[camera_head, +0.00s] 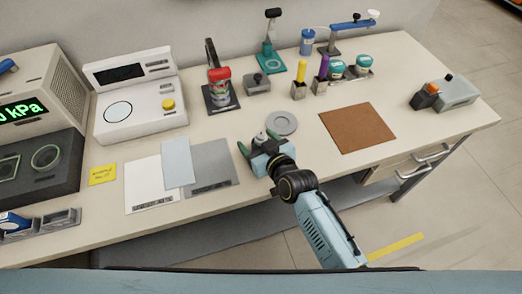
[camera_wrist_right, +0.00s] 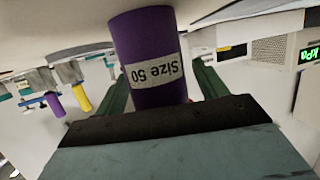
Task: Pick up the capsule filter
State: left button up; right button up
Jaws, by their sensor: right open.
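My right gripper (camera_head: 257,143) is open at the table's front edge, with its green fingers pointing away from me. In the right wrist view, a purple cylinder (camera_wrist_right: 145,50) with a white label reading "Size 50" upside down stands between the open fingers (camera_wrist_right: 161,88). Contact with the fingers cannot be told. My left gripper is not in view.
A grey round dish (camera_head: 282,123) lies just behind the gripper. A brown mat (camera_head: 357,128) is to its right, grey and white sheets (camera_head: 211,168) to its left. Behind are a red-topped item (camera_head: 219,77), yellow (camera_head: 301,70) and purple (camera_head: 324,66) cylinders, and teal-capped containers (camera_head: 337,68).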

jog(key=shift+c, duration=0.3)
jog(key=c, duration=1.2)
jog(key=shift+r, duration=0.1)
jog(key=shift+c, duration=0.3)
